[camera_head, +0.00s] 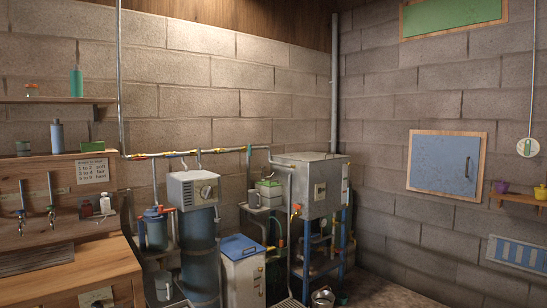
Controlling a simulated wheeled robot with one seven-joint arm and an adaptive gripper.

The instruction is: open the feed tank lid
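A grey metal tank (318,190) stands raised on a blue frame (345,237) in the corner, and it looks like the feed tank. Its flat top (309,157) appears closed, and I cannot make out a separate lid edge or handle. A label plate shows on its right-hand face. Pipes with a red-handled valve (296,208) run down its left side. Lower and to the left, a white cabinet-like box (243,275) has a blue top (238,246) that looks shut. My gripper is not in view.
A wooden bench with taps (75,270) fills the left. A blue cylinder under a grey box (193,190) stands left of the tank. A metal bucket (322,298) sits on the floor below the tank. A blue wall door (446,164) is shut. Floor at right is clear.

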